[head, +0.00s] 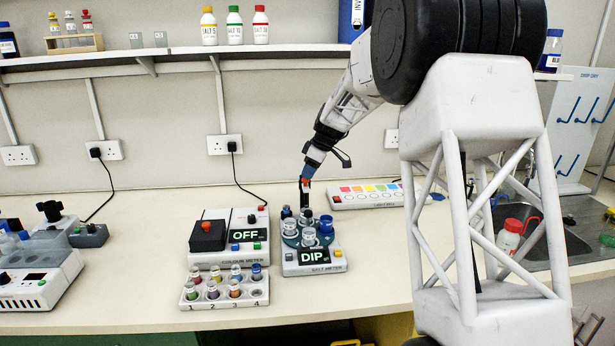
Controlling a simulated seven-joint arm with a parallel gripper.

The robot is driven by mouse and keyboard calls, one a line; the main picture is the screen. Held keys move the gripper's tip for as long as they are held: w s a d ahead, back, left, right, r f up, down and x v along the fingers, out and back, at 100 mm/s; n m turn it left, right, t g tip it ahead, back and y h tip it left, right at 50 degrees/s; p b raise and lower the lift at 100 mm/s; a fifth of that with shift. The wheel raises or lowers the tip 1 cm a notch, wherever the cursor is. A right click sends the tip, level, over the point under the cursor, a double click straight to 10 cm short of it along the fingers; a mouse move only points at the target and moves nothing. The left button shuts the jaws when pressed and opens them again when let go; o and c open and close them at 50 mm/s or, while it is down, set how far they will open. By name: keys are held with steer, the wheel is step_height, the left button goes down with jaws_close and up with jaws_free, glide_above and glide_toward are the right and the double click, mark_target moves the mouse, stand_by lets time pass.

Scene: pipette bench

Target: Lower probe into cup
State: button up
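The salt meter (337,266) stands on the bench, its display (320,256) reading "DIP". Its round blue turntable (291,240) carries several clear cups, including a front cup (309,237) and a left cup (290,226). A dark upright part with a red top (304,184), which looks like the probe, stands at the back of the turntable. Its lower end is hidden among the cups, so I cannot tell whether it is in one. My gripper (306,176) points down at this red top, touching or very close. The fingers are too small to tell open from shut.
The colour meter (210,259), reading "OFF", stands just left of the salt meter. A numbered rack (196,302) of several vials stands in front. A colour-chart strip (366,203) lies behind right. A sink (560,235) and red-capped bottle (510,238) are right. The front right bench is clear.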

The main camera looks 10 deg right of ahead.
mark_target(306, 192)
steer(key=shift+x, duration=1.2)
jaws_close()
